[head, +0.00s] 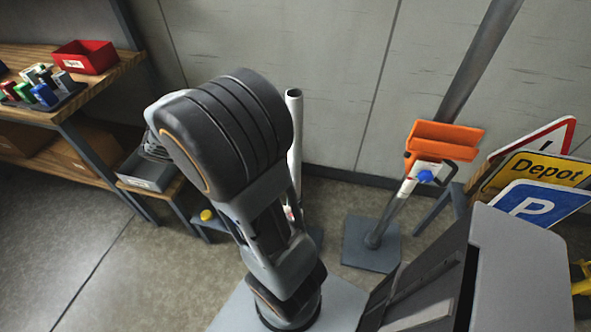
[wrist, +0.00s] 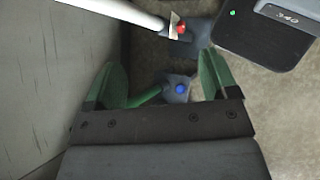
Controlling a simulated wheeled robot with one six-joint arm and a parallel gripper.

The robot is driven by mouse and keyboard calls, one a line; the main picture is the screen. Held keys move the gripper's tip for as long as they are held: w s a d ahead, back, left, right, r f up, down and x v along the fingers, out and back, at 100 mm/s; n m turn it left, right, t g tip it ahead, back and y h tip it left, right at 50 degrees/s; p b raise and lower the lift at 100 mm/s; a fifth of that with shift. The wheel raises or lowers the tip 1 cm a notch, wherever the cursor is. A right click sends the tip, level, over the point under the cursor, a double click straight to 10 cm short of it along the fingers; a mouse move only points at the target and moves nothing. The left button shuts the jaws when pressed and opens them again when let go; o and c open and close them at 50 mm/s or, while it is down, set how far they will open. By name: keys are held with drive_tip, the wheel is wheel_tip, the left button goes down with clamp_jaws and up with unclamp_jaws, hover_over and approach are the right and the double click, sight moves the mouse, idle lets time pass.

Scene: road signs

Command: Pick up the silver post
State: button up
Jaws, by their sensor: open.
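In the head view, a tall metallic grey post (head: 474,62) leans up past the top edge at the right and looks most like the silver post. An orange bracket (head: 440,138) with a blue knob (head: 425,176) sits on its line above a flat base (head: 372,245). A whitish tube (head: 294,130) stands behind my arm. In the wrist view, my gripper (wrist: 167,75) is open. A greenish rod (wrist: 147,95) and a blue knob (wrist: 181,89) show between its fingers; whether they touch is unclear. A pale post (wrist: 115,10) with a red knob lies above. My gripper is hidden in the head view.
Road signs (head: 540,172) stand at the right. A wooden bench (head: 110,72) with a red bin (head: 85,56) is at the left. A grey wall closes off the back. The floor at the lower left is clear.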

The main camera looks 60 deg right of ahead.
drive_tip(key=w+d+f+n+g+h+b, duration=0.1)
drive_tip(key=w+d+f+n+g+h, duration=0.15)
drive_tip(key=d, duration=0.35)
drive_tip(key=w+d+f+n+g+h+b, duration=0.1)
drive_tip(key=d+f+n+g+h, duration=0.25)
drive_tip(key=d, duration=0.25)
drive_tip(key=s+d+h+p, duration=0.1)
drive_tip(key=s+d, duration=0.7)
drive_tip(key=d, duration=0.3)
drive_tip(key=shift+r+m, duration=0.3)
drive_tip(key=shift+m, duration=0.1)
drive_tip(key=shift+s, duration=0.1)
clamp_jaws()
